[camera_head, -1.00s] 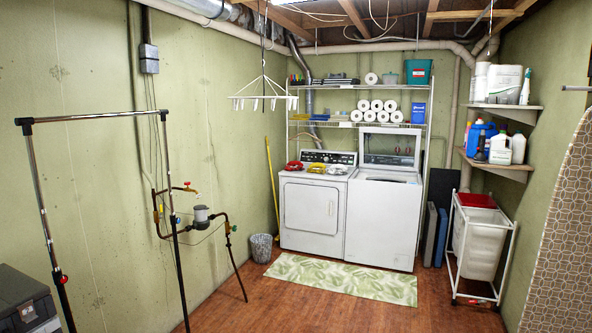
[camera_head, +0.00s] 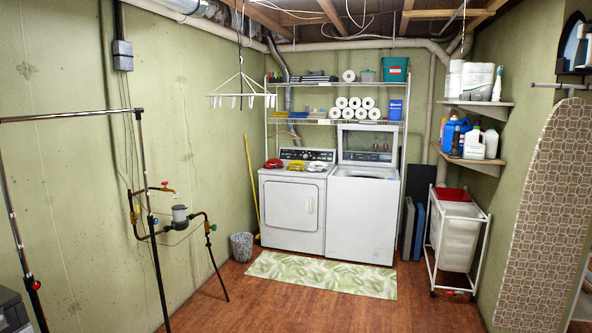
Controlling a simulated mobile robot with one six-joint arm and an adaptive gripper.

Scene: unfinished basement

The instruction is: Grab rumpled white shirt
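No thing that I can clearly make out as a rumpled white shirt is in view. A small whitish item (camera_head: 317,166) lies on top of the dryer (camera_head: 291,213), beside a yellow one (camera_head: 296,165) and a red one (camera_head: 273,163). It is too small to tell what it is. The washer (camera_head: 361,216) stands to the right with its lid up; its inside is hidden from here. A white hamper (camera_head: 457,240) with red at its top stands further right. My gripper is not in view.
A green leaf-pattern rug (camera_head: 322,275) lies before the machines. The wooden floor in front is clear. A garment rack (camera_head: 148,190) and pipes (camera_head: 180,214) stand on the left. An upright ironing board (camera_head: 549,215) is at the right. A wastebasket (camera_head: 242,247) sits left of the dryer.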

